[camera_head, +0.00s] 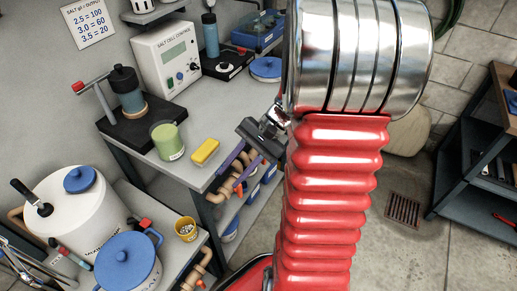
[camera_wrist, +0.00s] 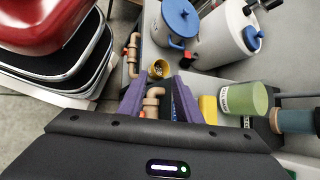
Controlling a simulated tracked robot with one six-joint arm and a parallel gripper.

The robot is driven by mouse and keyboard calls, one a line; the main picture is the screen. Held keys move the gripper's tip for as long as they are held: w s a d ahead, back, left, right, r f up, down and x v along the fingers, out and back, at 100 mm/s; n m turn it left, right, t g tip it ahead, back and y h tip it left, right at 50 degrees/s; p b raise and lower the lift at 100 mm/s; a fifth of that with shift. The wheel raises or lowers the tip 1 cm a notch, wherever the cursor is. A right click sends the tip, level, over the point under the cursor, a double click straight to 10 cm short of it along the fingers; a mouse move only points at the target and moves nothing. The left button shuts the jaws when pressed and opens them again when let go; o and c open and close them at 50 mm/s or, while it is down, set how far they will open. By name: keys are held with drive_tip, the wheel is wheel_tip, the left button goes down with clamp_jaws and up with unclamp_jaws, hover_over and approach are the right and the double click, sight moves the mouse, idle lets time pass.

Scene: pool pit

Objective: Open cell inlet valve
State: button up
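No label in view names the cell inlet valve, so I cannot tell for certain which fitting it is. A red-tipped lever (camera_head: 92,94) stands beside a dark capped cylinder (camera_head: 128,90) on a black base on the bench. My gripper (camera_head: 238,172) hangs off the bench's front edge. Its two purple fingers are apart in the wrist view (camera_wrist: 160,92), with nothing held between them. My red arm hides part of the bench.
A white salt cell control box (camera_head: 166,58), a green cup (camera_head: 167,140) and a yellow sponge (camera_head: 205,151) stand on the bench. Lower left are a blue pot (camera_head: 128,262), a white drum (camera_head: 80,212) and a small yellow tub (camera_head: 186,229). The floor by the drain (camera_head: 404,210) is clear.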

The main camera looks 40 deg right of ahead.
drive_tip(key=s+d+f+m+t+h, duration=0.1)
drive_tip(key=s+d+f+m+t, duration=0.2)
drive_tip(key=d+f+m+t, duration=0.4)
drive_tip(key=s+d+f+m+t+h, duration=0.1)
drive_tip(key=s+d+f+m+t, duration=0.2)
drive_tip(key=d+f+m+t, duration=0.5)
drive_tip(key=d+f+m, duration=0.2)
drive_tip(key=d+m, duration=0.1)
drive_tip(key=d, duration=0.7)
drive_tip(key=shift+d+f, duration=0.25)
drive_tip(key=shift+d, duration=0.05)
drive_tip(key=shift+w, duration=0.1)
drive_tip(key=x, duration=1.3)
drive_tip(key=shift+w, duration=0.3)
drive_tip(key=shift+f, duration=0.1)
drive_tip(key=shift+c, duration=0.4)
